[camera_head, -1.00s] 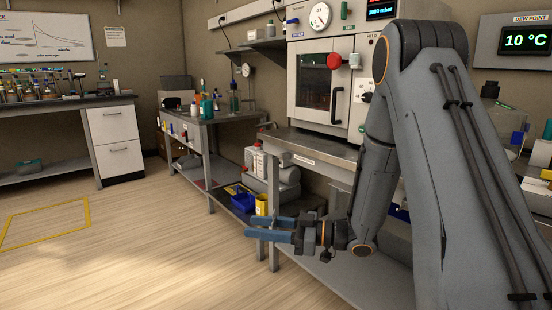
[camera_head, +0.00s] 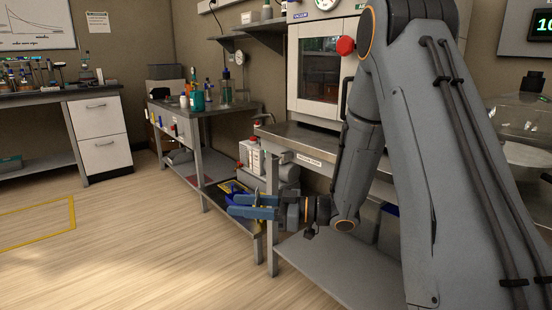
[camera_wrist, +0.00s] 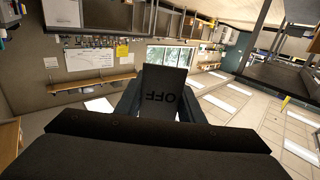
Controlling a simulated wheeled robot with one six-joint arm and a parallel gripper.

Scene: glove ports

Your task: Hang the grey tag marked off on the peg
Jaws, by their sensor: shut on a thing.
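My gripper (camera_head: 238,206) has blue fingers and points left in the head view, beside the front of the bench with the oven. In the wrist view my gripper (camera_wrist: 163,108) is shut on the grey tag (camera_wrist: 165,84). The tag is a dark grey plate with the word OFF, upside down in that view. It stands out beyond the fingers, its lower part hidden behind the gripper body. I cannot make out the tag in the head view. I cannot make out a peg in either current view.
A steel bench (camera_head: 310,143) carries a white oven (camera_head: 325,68) with a red knob. Open wood floor (camera_head: 130,225) lies to the left.

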